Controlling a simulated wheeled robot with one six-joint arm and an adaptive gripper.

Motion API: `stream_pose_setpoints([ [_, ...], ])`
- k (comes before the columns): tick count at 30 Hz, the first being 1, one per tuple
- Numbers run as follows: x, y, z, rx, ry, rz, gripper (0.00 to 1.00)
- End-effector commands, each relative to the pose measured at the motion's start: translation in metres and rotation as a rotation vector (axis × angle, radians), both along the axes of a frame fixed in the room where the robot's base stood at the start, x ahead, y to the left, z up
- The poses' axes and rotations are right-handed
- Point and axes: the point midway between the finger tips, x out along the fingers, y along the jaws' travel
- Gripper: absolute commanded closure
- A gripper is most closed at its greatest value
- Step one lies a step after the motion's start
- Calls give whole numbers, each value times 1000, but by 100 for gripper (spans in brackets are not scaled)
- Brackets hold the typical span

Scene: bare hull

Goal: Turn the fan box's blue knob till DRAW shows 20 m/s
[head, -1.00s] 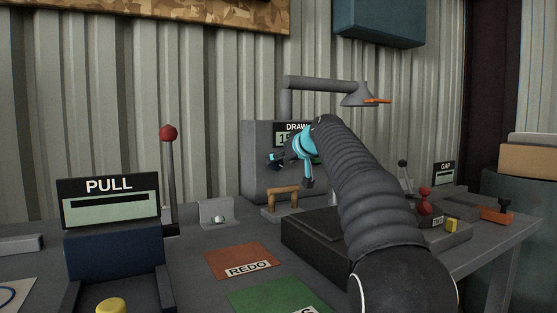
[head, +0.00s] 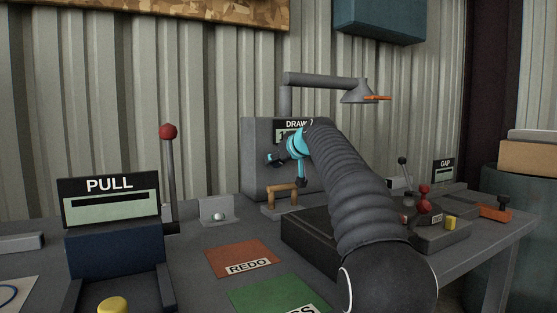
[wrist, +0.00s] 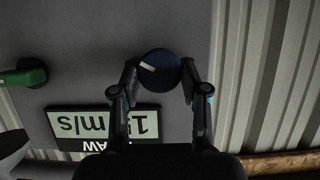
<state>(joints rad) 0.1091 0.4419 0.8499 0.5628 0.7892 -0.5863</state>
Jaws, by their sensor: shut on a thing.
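The grey fan box (head: 258,135) stands at the back of the bench against the wall. Its DRAW display (head: 291,124) is mostly hidden by my arm in the head view. In the wrist view the display (wrist: 92,124) is upside down and appears to read 15 m/s, its edge partly covered by a finger. The dark blue knob (wrist: 160,62) has a white mark toward the picture's left. My gripper (wrist: 160,76) is shut on the knob, one finger on each side. In the head view my gripper (head: 282,158) is at the box face; the knob is hidden there.
A green handle (wrist: 24,77) is on the same box face, beside the display. A wooden-coloured handle (head: 283,190) stands in front of the box. A lamp (head: 358,92) overhangs it. A red-knobbed lever (head: 169,160) and PULL display (head: 108,203) are left; more controls are right.

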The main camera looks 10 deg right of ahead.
Motion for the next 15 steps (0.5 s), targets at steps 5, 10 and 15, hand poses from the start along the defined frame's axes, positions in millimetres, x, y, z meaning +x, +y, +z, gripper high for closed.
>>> stream_pose_setpoints([
  [5,0,-1,1,33,11,1,90],
  [10,1,-2,2,115,36,0,90],
  [15,1,-3,1,238,77,0,90],
])
